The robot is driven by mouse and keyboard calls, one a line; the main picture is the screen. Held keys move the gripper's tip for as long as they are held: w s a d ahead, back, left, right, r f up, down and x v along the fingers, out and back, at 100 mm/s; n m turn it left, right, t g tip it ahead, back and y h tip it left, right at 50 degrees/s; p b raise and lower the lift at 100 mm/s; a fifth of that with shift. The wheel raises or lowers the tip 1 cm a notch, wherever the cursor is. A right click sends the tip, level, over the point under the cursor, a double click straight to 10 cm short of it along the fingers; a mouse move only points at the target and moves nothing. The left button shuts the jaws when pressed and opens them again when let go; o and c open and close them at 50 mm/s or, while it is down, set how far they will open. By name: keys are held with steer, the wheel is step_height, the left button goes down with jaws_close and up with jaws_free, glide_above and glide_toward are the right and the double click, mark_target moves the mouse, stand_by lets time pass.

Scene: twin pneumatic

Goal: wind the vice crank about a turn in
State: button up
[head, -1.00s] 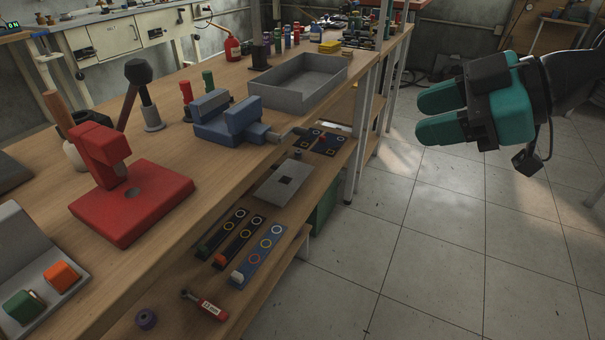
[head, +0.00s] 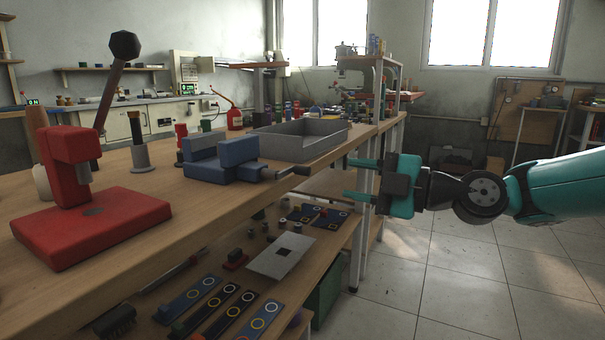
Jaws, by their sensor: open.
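The blue bench vice (head: 223,160) sits near the front edge of the wooden workbench. Its screw and dark crank (head: 293,171) stick out to the right past the bench edge. My gripper (head: 347,178) is right of the crank, fingers pointing left toward it. The two teal fingers are spread apart, one above the other, with nothing between them. A gap shows between the fingertips and the crank end in the picture; the exact depth between them is hard to tell.
A grey open tray (head: 300,158) stands behind the vice. A red arbor press (head: 92,215) stands at the left. A lower shelf (head: 215,262) holds a grey plate (head: 281,257) and several dark and blue strips. The tiled floor (head: 440,270) on the right is clear.

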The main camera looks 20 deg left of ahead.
mark_target(311, 171)
steer(key=a, duration=1)
steer(key=shift+w+a, duration=0.35)
steer(key=shift+w, duration=0.05)
jaws_close()
